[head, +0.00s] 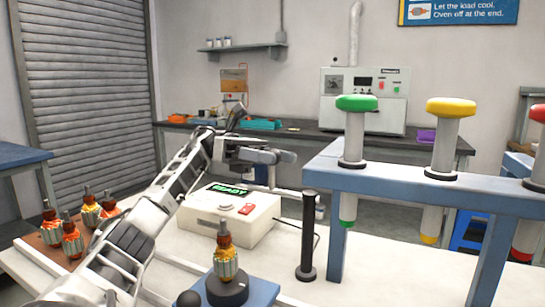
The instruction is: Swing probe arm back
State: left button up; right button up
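My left gripper (272,157) is held in the air above and behind a white tester box (232,213) with a green READY display. Its fingers are seen from the side, so their gap is unclear, and I see nothing held between them. A black upright post (308,238) stands on the table right of the box. A thin pale bar shows near its top, partly behind the gripper; I cannot tell whether it is the probe arm. An armature (226,257) with an orange top stands upright on a dark round holder (227,290) in front of the box. My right gripper is out of view.
Several armatures (72,236) stand on a brown tray (34,242) at left, partly behind my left arm. A blue rack (400,184) with green, yellow and red-capped rods stands at right. A dark ball (188,298) shows at the front edge. White tabletop (375,275) is clear at front right.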

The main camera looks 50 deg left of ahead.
pick_arm(q)
jog(key=r, duration=0.3)
jog(key=shift+s+d+r+p, duration=0.2)
jog(key=shift+r+p, duration=0.15)
jog(key=s+d+r+b, duration=0.3)
jog(key=s+d+r, duration=0.6)
jog(key=d, duration=0.1)
jog(key=shift+r, duration=0.15)
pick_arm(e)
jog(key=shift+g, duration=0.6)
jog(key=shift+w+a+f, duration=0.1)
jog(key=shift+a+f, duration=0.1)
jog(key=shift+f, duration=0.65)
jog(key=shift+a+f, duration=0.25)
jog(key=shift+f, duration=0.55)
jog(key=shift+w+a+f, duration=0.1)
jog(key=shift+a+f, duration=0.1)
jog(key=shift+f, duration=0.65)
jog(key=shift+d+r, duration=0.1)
